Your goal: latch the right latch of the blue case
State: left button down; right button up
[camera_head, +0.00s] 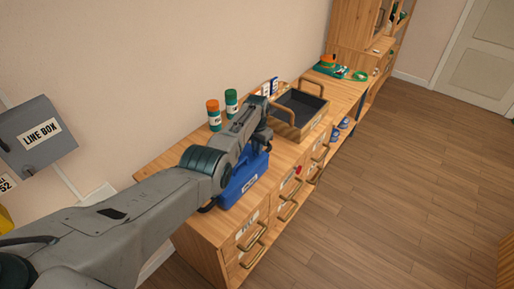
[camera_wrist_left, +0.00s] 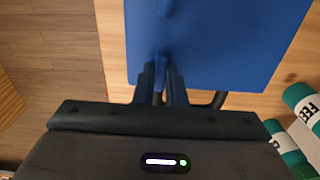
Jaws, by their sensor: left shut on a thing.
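The blue case (camera_head: 243,184) stands on the wooden cabinet top, partly hidden behind my left arm. My left gripper (camera_head: 262,140) reaches down at the far end of the case in the head view. In the left wrist view, the blue case (camera_wrist_left: 225,40) fills the upper middle. There my left gripper (camera_wrist_left: 161,82) is shut on a small blue latch (camera_wrist_left: 161,64) at the case's near edge. I cannot tell from the pictures which side latch is held. My right gripper is not in view.
An orange-capped bottle (camera_head: 213,115) and a green-capped bottle (camera_head: 231,103) stand along the wall. A wooden tray (camera_head: 291,130) with handles sits beyond the case. Drawers with handles (camera_head: 253,258) line the cabinet front. The floor to the right is clear.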

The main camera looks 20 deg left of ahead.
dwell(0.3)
pick_arm(q)
jog(key=c, duration=1.5)
grip_release()
jog(key=shift+r, duration=0.65)
jog(key=shift+r+b, duration=0.75)
jog(key=shift+r, duration=4.05)
jog(key=shift+f, duration=0.1)
